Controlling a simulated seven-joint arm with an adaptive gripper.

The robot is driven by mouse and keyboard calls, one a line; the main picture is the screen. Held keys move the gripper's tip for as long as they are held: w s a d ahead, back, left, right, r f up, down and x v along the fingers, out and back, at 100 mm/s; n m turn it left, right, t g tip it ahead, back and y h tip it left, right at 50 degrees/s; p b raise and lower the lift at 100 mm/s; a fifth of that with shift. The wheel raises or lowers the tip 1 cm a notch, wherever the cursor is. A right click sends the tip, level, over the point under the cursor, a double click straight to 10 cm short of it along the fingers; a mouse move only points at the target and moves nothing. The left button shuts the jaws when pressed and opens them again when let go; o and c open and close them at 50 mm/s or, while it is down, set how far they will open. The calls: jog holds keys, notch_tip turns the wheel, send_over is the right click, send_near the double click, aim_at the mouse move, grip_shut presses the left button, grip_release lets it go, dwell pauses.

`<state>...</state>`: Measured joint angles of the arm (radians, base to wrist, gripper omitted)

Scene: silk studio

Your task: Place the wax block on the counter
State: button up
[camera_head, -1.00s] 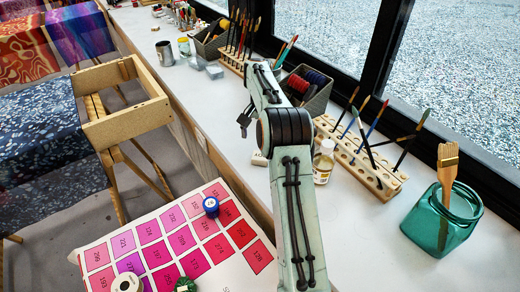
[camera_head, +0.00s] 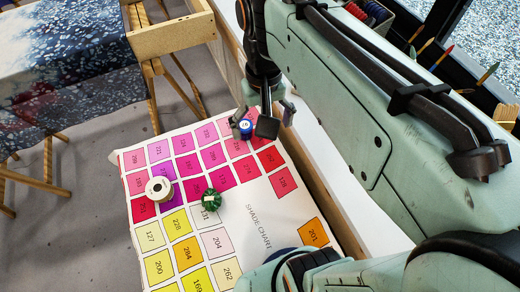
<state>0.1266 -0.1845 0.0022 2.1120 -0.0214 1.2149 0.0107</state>
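I cannot make out a wax block in the current view. The white counter (camera_head: 372,218) shows as a strip beside my arm, which hides most of it. My gripper (camera_head: 268,122) points down over the upper right part of the shade chart (camera_head: 262,212), close to a blue-topped spool (camera_head: 245,128). A dark square part shows between its grey finger parts. I cannot tell whether this is a fingertip pad or something held, nor whether the gripper touches the spool.
A cream spool (camera_head: 159,188) and a green spool (camera_head: 211,200) stand on the chart. A wooden frame (camera_head: 180,38) with dark blue patterned cloth (camera_head: 70,70) is at the upper left. Brushes (camera_head: 447,54) stand at the upper right, partly behind my arm.

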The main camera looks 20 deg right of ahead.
jog(key=s+a+f+n, duration=0.1)
jog(key=s+a+f, duration=0.1)
jog(key=s, duration=0.3)
jog(key=s+a+f+n, duration=0.1)
jog(key=s+a+f, duration=0.1)
jog(key=s, duration=0.4)
jog(key=shift+a+f+n+y, duration=0.2)
jog(key=shift+f+n+y, duration=0.1)
jog(key=shift+f+y, duration=0.1)
jog(key=shift+s, duration=0.1)
